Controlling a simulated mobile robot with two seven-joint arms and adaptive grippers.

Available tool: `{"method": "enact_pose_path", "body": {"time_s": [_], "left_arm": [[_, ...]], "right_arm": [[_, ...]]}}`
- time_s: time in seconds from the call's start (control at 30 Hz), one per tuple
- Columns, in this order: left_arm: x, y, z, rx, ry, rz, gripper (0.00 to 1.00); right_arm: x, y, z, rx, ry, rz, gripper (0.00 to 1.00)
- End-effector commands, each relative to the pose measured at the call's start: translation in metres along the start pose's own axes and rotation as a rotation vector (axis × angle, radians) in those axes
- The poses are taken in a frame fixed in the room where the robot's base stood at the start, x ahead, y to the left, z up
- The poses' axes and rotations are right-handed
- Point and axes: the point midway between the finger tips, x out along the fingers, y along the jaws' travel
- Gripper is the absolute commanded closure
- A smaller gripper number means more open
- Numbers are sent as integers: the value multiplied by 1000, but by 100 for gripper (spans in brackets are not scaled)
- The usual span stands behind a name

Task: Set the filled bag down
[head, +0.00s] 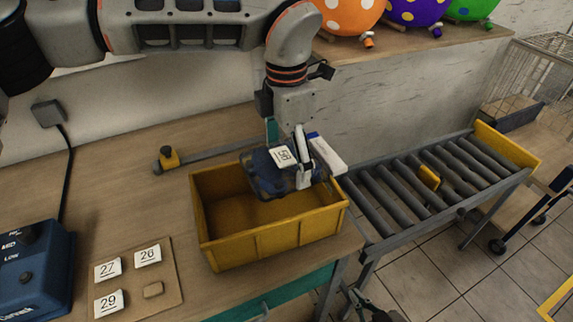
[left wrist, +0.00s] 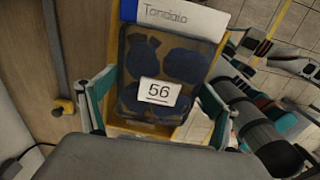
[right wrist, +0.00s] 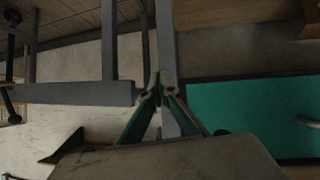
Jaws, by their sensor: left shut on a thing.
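The filled bag (head: 262,178) is clear with dark blue balloons inside. It carries a white 56 label and a white-and-blue header card, both also seen on the bag in the left wrist view (left wrist: 140,60). My left gripper (head: 303,172) is shut on the bag, with a finger on each side in the left wrist view. The bag hangs in the mouth of the yellow bin (head: 277,240), near its back; whether it touches the floor is hidden. My right gripper (right wrist: 160,90) is empty, its fingertips together, low beside the table and conveyor frame.
The yellow bin stands on the wooden table at its right edge. A roller conveyor (head: 400,190) with a small yellow block (head: 429,177) adjoins it. A board (head: 165,280) with number cards and a blue machine (head: 35,270) are at left. Balloons (head: 415,10) sit on the shelf behind.

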Motion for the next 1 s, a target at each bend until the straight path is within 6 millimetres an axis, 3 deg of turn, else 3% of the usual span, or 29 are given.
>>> {"method": "enact_pose_path", "body": {"time_s": [0.2, 0.97, 1.0], "left_arm": [[27, 0, 0, 0, 1, -1, 36], [39, 0, 0, 1, 0, 0, 36], [39, 0, 0, 1, 1, 0, 6]], "right_arm": [[0, 0, 1, 0, -4, -1, 100], [4, -1, 10, 0, -9, -1, 100], [3, -1, 9, 0, -8, -1, 100]]}}
